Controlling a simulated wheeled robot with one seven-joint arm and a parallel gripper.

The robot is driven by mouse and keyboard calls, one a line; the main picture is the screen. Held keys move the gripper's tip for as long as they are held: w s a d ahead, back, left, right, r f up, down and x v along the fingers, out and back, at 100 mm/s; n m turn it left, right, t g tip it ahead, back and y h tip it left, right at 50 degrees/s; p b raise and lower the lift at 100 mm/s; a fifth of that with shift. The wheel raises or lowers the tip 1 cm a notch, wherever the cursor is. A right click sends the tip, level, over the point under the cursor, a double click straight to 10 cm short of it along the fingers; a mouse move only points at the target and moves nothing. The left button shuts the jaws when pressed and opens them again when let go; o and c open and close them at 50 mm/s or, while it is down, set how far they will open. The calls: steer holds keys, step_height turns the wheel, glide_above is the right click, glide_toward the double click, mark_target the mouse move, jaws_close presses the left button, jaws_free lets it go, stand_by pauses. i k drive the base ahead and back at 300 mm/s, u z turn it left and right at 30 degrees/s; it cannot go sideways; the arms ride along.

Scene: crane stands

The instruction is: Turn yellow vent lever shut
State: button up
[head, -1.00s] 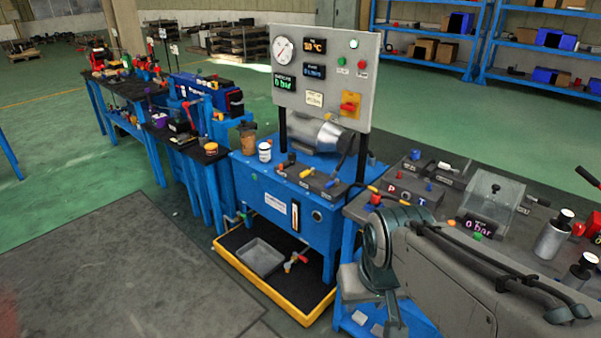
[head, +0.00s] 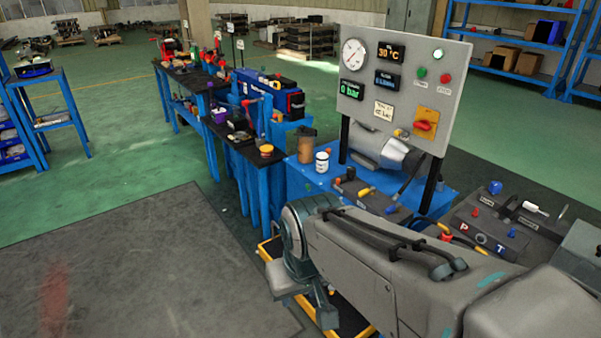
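A yellow lever (head: 366,191) sits on a dark valve block (head: 350,188) on top of the blue bench unit (head: 330,178). It lies between an orange-red knob (head: 351,173) and a blue-tipped handle (head: 392,208). I cannot read its label, so I cannot tell for sure that it is the vent lever, or whether it is open or shut. My arm fills the lower right foreground, in front of the bench. My gripper cannot be made out. The grey panel (head: 402,78) above shows a green "0 bar" display (head: 352,90).
A brown jar (head: 307,149) and a white can (head: 322,162) stand left of the valve block. A motor (head: 385,152) lies behind it, under the panel. Dark-topped benches (head: 185,75) run back to the left. The floor mat (head: 150,270) at left is clear.

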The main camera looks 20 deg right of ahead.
mark_target(362, 193)
steer(key=i, duration=0.65)
steer(key=z, duration=0.8)
steer(key=i, duration=0.6)
steer(key=z, duration=0.6)
